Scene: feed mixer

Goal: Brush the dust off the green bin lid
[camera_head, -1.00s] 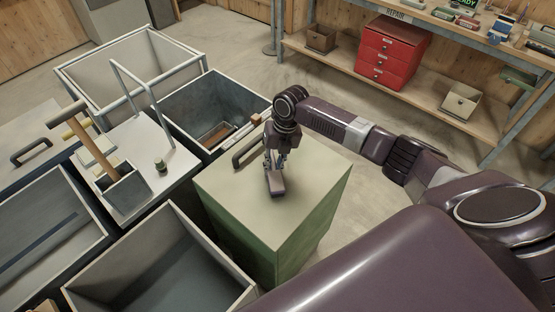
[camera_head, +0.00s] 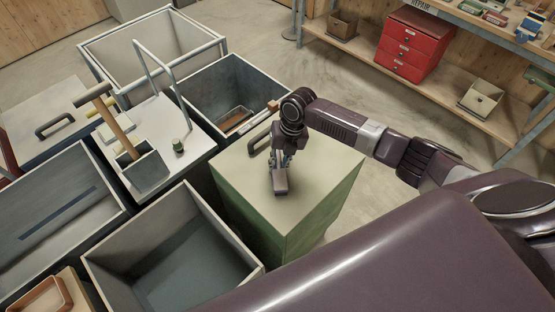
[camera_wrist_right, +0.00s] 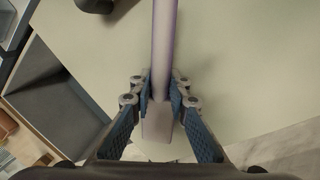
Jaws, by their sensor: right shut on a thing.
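The green bin (camera_head: 325,212) stands in the middle of the head view, with a flat pale beige lid (camera_head: 325,168) on top. A dark handle (camera_head: 259,142) sits near the lid's far left edge. The lid also fills much of the wrist view (camera_wrist_right: 235,65). My right gripper (camera_head: 280,165) is over the lid's middle, pointing down. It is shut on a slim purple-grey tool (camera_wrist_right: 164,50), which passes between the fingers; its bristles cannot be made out. Whether the tool touches the lid is unclear. Dust is not distinct. My left gripper is out of view.
Open grey bins (camera_head: 95,263) stand left of and behind the green bin. A white lid (camera_head: 190,142) there carries a caddy (camera_head: 146,170) with a wooden-handled tool. A shelf with a red drawer unit (camera_head: 415,44) stands at the back right. Open floor (camera_head: 400,115) lies between.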

